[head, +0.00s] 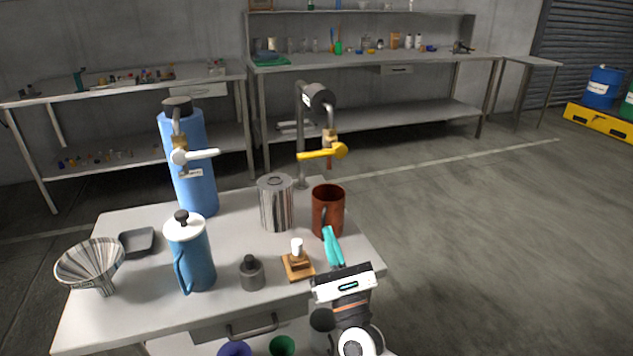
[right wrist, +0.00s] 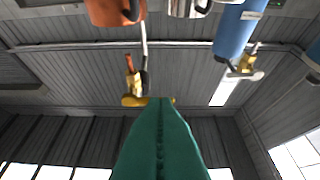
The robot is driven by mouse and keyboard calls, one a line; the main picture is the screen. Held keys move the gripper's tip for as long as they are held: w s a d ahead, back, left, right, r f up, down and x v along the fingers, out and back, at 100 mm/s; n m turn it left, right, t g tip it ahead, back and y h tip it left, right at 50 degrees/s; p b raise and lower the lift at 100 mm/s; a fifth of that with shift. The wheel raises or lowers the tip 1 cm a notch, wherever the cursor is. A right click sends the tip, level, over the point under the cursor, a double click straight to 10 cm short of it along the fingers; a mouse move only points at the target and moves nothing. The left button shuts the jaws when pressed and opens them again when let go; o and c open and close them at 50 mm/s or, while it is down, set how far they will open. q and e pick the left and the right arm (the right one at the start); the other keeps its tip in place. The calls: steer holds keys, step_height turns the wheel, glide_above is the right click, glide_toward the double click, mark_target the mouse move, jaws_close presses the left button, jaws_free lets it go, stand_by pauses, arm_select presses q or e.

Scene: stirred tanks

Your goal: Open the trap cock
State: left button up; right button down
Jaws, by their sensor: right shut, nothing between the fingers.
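Two cocks show in the head view, and I cannot tell by a label which is the trap cock. One has a yellow lever (head: 321,154) lying sideways on a brass body under a grey bent pipe (head: 303,130). The other has a white lever (head: 200,154) on the blue cylinder (head: 190,165). My right gripper (head: 328,231) is shut and empty, in front of the brown mug and below the yellow lever, apart from it. In the right wrist view its teal fingers (right wrist: 159,103) overlap the yellow lever (right wrist: 131,101), hiding part. My left gripper is out of view.
On the table (head: 240,210) stand a brown mug (head: 328,205), a steel canister (head: 276,205), a blue jug (head: 190,255), a funnel (head: 90,262), a small grey bottle (head: 251,275) and a wooden stand (head: 297,265). The floor right of the table is clear.

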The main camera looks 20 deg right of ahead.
mark_target(318, 155)
steer(key=s+r+p+x, duration=0.1)
steer(key=p+x, duration=0.3)
steer(key=x, duration=0.8)
steer(key=shift+r+p, duration=0.35)
steer(key=shift+r, duration=0.5)
steer(key=shift+w, duration=0.1)
